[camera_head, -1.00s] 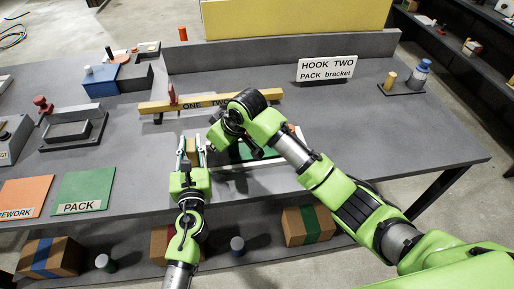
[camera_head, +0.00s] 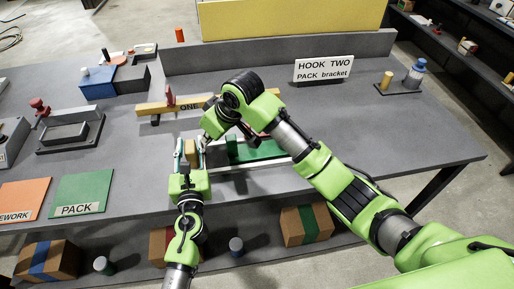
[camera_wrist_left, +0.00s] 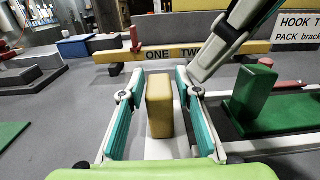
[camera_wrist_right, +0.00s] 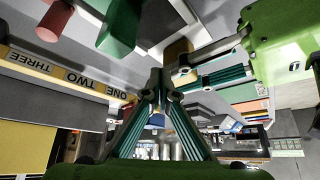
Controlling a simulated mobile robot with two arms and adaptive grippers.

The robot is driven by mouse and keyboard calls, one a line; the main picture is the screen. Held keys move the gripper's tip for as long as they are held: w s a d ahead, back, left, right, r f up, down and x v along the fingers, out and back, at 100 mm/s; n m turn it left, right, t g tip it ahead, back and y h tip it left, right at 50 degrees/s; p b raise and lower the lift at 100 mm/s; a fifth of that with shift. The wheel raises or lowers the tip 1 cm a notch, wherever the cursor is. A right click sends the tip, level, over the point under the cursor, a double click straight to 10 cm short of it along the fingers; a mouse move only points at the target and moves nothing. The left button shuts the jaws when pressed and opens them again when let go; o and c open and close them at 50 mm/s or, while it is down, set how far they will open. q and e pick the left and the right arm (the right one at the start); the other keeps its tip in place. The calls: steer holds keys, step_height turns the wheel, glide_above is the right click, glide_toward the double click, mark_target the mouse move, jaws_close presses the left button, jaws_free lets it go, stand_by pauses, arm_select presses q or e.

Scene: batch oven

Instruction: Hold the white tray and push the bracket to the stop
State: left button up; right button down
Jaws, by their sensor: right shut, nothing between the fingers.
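The white tray (camera_head: 262,164) lies on the grey table, partly hidden by my arms; its rim shows in the left wrist view (camera_wrist_left: 275,145). The green bracket (camera_head: 262,151) lies in the tray, with an upright block end (camera_wrist_left: 254,97). A tan block (camera_wrist_left: 160,105) stands at the tray's left end. My left gripper (camera_wrist_left: 162,95) is open, its fingers on either side of the tan block with gaps visible. My right gripper (camera_wrist_right: 157,76) is shut and empty, close to the tan block and left of the bracket. I cannot tell whether it touches either.
A yellow bar (camera_head: 155,107) marked with number words stands behind the tray, with a red post (camera_head: 170,95) at it. The HOOK TWO sign (camera_head: 323,69) stands at the back right. A green PACK mat (camera_head: 83,193) lies front left.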

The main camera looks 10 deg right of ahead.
stand_by(0.3)
arm_select(q)
steer(key=s, duration=1.2)
